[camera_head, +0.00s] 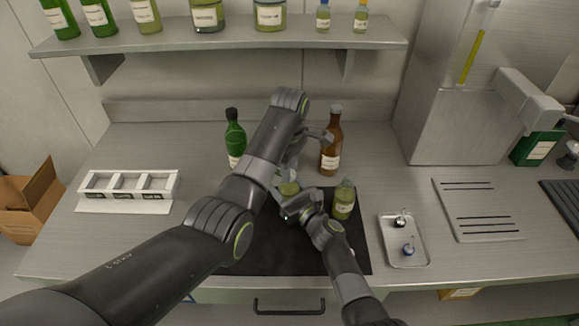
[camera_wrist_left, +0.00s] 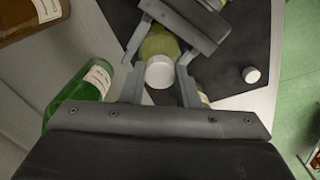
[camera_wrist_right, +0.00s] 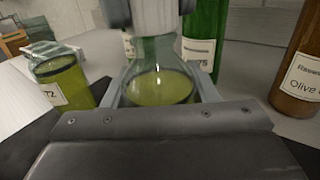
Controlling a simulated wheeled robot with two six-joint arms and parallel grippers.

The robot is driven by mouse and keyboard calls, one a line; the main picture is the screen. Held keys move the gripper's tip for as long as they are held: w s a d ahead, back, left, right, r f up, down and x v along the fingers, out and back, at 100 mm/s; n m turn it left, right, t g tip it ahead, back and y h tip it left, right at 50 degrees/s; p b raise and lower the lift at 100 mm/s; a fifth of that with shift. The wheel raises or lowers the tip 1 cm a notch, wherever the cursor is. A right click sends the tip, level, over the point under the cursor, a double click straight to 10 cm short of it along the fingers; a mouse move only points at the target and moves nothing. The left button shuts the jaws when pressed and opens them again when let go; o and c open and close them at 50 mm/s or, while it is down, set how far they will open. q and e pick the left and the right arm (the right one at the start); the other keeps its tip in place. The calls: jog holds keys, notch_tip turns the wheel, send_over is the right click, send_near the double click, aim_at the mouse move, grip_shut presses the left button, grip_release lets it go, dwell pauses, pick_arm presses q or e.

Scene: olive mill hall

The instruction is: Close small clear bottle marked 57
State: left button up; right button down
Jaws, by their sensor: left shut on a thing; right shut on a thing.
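A small clear bottle (camera_wrist_right: 160,85) of yellow-green oil stands upright between the fingers of my right gripper (camera_wrist_right: 160,98), which is shut on its body. The bottle shows partly in the head view (camera_head: 289,188). Its label is hidden, so I cannot read a number. A white cap (camera_wrist_left: 160,74) is over its mouth, between the fingers of my left gripper (camera_wrist_left: 160,92), which is shut on it from above. In the right wrist view the cap (camera_wrist_right: 155,14) is at the bottle's neck; I cannot tell whether it is fully seated.
Another oil bottle (camera_wrist_right: 60,78) stands close by, and a further one (camera_head: 343,200) to the right. A loose white cap (camera_wrist_left: 251,75) lies on the dark mat. Tall green (camera_head: 235,138) and brown (camera_head: 331,145) bottles stand behind. A tray (camera_head: 405,257) with stoppers sits right, a white rack (camera_head: 130,205) left.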

pick_arm(q)
jog(key=m, duration=0.8)
jog(key=shift+m, duration=0.3)
jog(key=m, duration=0.4)
jog(key=shift+m, duration=0.3)
jog(key=m, duration=0.4)
jog(key=shift+a, duration=0.1)
jog(key=m, duration=0.9)
jog(key=shift+w+m, duration=0.1)
jog(key=shift+m, duration=0.2)
jog(key=m, duration=0.4)
jog(key=shift+m, duration=0.3)
jog(key=m, duration=0.3)
jog(key=shift+m, duration=0.4)
jog(key=o, duration=1)
jog(key=shift+f, duration=0.1)
